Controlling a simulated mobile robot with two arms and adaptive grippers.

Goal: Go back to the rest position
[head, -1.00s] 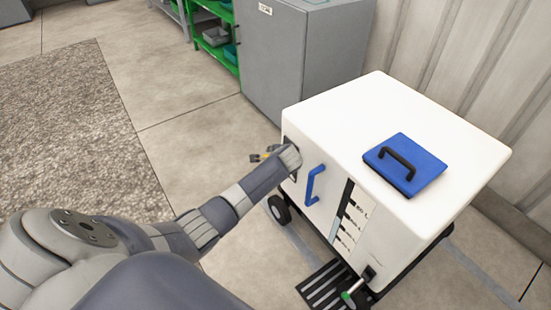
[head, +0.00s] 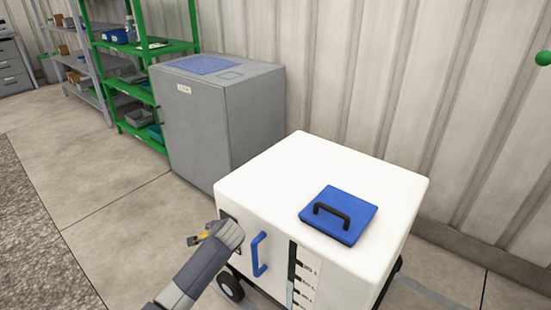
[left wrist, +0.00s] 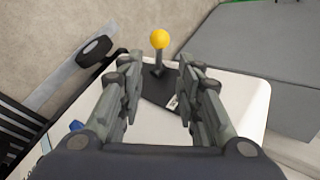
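My left arm comes in from the bottom in the head view, and its wrist end is beside the left side of the white wheeled cart (head: 400,215). The fingers are hard to make out there. In the left wrist view my left gripper (left wrist: 159,68) is open, with its two fingers apart and nothing held between them. A lever with a yellow ball knob (left wrist: 159,39) stands on a dark plate on the cart, beyond the gap between the fingers. A small yellow part (head: 197,240) also shows beside the wrist in the head view. My right gripper is in neither view.
The cart has a blue side handle (head: 259,254) and a blue lid (head: 350,228) with a black grip on top. A grey cabinet (head: 225,125) stands behind it. Green shelving (head: 110,75) is at the back left. Open floor lies left of the cart.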

